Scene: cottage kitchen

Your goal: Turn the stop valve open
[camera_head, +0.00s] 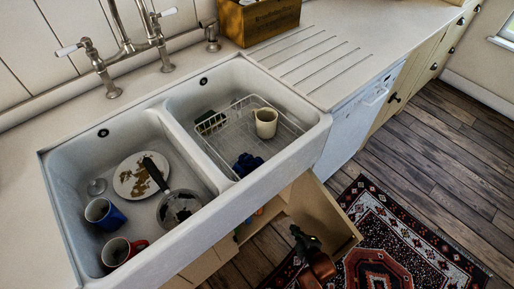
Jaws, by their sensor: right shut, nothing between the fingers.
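The stop valve cannot be made out in the head view; the sink front hides most of the space below. My right gripper (297,236) is at the bottom centre, low in front of the open cupboard under the sink. It is dark, small in the picture and shut with nothing in it. My brownish right arm link shows just below it. The cupboard door (325,217) stands open to the right of the gripper. My left gripper is not in view.
The white double sink (222,178) holds a dirty plate (133,178), a pan (178,208), mugs (104,212) and a wire rack with a cream jug (265,122). A patterned rug (408,237) lies on the wooden floor. Small coloured items show inside the cupboard.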

